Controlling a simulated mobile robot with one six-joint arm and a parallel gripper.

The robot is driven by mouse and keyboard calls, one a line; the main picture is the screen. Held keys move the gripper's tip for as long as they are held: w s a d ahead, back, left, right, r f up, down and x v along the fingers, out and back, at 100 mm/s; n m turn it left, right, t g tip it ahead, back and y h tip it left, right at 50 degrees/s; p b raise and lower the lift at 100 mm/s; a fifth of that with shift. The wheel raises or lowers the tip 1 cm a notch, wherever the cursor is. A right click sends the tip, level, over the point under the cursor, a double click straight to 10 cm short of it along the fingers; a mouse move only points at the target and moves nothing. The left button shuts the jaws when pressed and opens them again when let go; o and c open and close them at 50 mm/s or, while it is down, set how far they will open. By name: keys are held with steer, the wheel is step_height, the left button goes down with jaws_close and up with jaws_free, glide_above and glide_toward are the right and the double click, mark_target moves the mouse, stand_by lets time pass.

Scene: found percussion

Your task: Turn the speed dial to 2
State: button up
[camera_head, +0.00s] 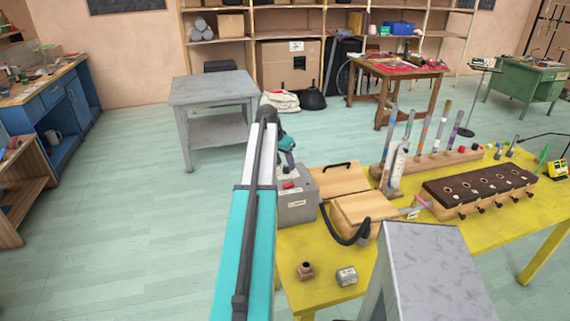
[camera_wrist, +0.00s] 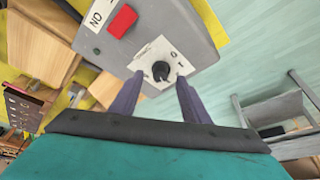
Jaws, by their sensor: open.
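The speed dial (camera_wrist: 160,70) is a small black knob on a white label plate (camera_wrist: 168,56) on the face of a grey box (camera_wrist: 195,25). The plate carries small marks, one like a 0; I cannot tell which mark the knob points to. My gripper (camera_wrist: 160,82) is open, its two dark fingers pointing at the dial, one to each side of it in the picture. I cannot tell whether they touch it. In the head view the grey box (camera_head: 296,205) stands at the left end of the yellow table, partly behind my arm; the dial is hidden there.
A red switch (camera_wrist: 122,21) marked ON sits beside the dial on the same face. The yellow table (camera_head: 320,290) also holds a wooden box (camera_head: 362,210) with a black hose, coloured tubes and a dark block with knobs (camera_head: 480,190). Open floor (camera_head: 140,220) lies left of the table.

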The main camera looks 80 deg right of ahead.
steer(key=shift+x, duration=1)
steer(key=c, duration=1)
steer(key=shift+s+n, duration=0.1)
steer(key=shift+n, duration=0.3)
steer(key=n+t, duration=0.1)
steer(key=n, duration=0.2)
steer(key=shift+s+h+b, duration=0.1)
steer(key=shift+h+b, duration=0.2)
steer(key=shift+h, duration=0.1)
steer(key=shift+s+n+t+b, duration=0.15)
steer(key=shift+n+t, duration=0.3)
steer(key=shift+n, duration=0.6)
steer(key=shift+w+n+t+b, duration=0.15)
steer(key=shift+n+t, duration=0.3)
steer(key=shift+n, duration=0.6)
steer(key=shift+s, duration=0.1)
